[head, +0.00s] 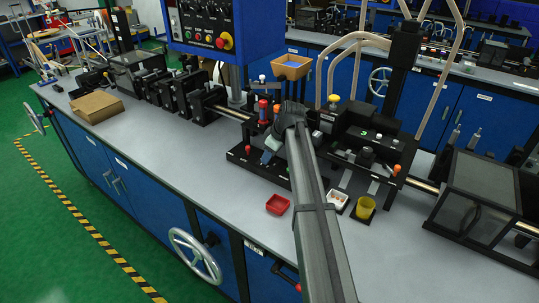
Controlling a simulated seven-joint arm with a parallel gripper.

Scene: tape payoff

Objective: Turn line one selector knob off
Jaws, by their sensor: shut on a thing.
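My arm reaches up from the bottom of the head view to the middle machine station. My gripper (268,150) is small and partly covered by my arm, low over the black base of that station. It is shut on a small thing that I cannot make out. A blue control panel (208,22) stands at the back, with a row of black knobs (222,12), several small buttons and a red stop button on a yellow ring (224,42). My gripper is well apart from this panel. I cannot read which knob is line one, nor its setting.
The grey bench (180,150) carries black machine units on both sides of my arm. A cardboard box (97,106) lies at left. The front left bench is clear.

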